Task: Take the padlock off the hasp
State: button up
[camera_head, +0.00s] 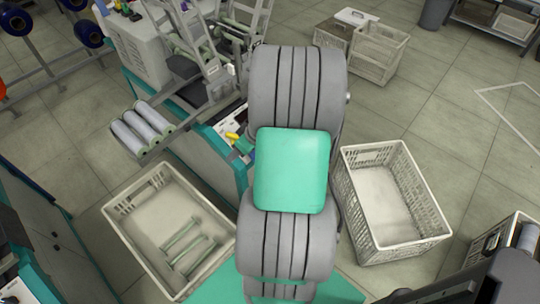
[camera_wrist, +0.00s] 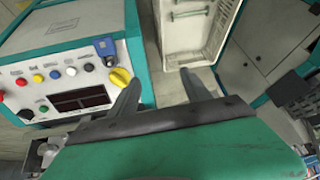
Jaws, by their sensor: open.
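A small blue body with a grey face, which looks like the padlock (camera_wrist: 106,47), sits at the upper right corner of the white control panel in the wrist view. It is just above left of a yellow rotary knob (camera_wrist: 120,77). The hasp itself is too small to make out. My gripper (camera_wrist: 160,77) is open and empty. Its two grey fingers are spread, with the left finger close to the panel's right edge and the padlock up and left of it. In the head view my arm hides the gripper; a small blue patch (camera_head: 250,155) shows beside the arm.
The control panel (camera_wrist: 60,110) also carries several coloured buttons and a dark display. An empty crate (camera_head: 392,245) stands right. The machine (camera_head: 205,145) with its frames rises behind.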

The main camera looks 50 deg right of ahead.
jog(key=s+d+f+m+t+h, duration=0.1)
jog(key=s+d+f+t, duration=0.3)
jog(key=d+f, duration=0.5)
jog(key=shift+g, duration=0.5)
jog(key=b+x, duration=0.2)
jog(key=d+b+x, duration=0.1)
jog(key=b+x, duration=0.3)
jog(key=x, duration=0.1)
jog(key=shift+d, duration=0.15)
jog(key=shift+w, duration=0.1)
jog(key=shift+c, duration=0.4)
grip_shut()
jog(key=shift+b, duration=0.4)
